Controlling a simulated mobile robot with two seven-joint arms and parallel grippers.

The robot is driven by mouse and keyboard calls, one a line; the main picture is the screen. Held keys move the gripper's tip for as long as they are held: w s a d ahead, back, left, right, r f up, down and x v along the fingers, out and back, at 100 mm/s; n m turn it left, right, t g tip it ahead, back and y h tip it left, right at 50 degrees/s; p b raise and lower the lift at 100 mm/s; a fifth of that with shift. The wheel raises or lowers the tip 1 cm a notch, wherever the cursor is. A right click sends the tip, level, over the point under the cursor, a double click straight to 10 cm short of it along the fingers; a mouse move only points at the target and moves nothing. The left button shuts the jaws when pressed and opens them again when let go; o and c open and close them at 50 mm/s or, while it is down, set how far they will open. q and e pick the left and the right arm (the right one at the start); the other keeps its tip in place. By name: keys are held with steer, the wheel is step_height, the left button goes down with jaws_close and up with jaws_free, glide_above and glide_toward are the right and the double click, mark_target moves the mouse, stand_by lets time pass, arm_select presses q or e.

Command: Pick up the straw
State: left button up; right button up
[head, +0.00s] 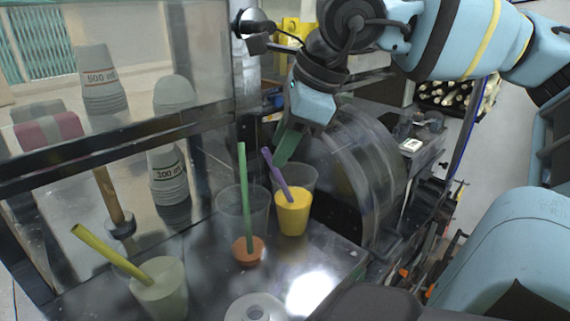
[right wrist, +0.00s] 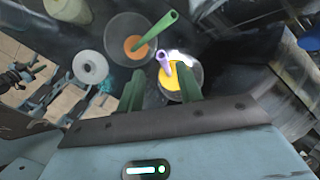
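A purple straw (head: 276,173) stands tilted in a clear cup of yellow juice (head: 293,212). A green straw (head: 245,205) stands in a clear cup with a little orange content (head: 249,250). A yellow-green straw (head: 112,254) leans out of a pale cup (head: 160,291) at the front left. My right gripper (head: 283,150) is above and just behind the purple straw. In the right wrist view my right gripper (right wrist: 162,80) is open, its two green fingers apart, with the purple straw (right wrist: 164,62) showing between and just beyond the tips. Contact cannot be told. My left gripper is not in view.
Stacked cups (head: 168,176) and a wooden-handled tool (head: 108,197) stand behind the dark frame at left. A large round drum (head: 362,170) is close on the right of the juice cup. A white disc (head: 256,309) lies at the counter's front.

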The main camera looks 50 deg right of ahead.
steer(key=shift+d+x, duration=0.15)
steer(key=shift+x, duration=1.25)
steer(key=shift+d+x, duration=0.15)
steer(key=shift+x, duration=1.2)
jaws_close()
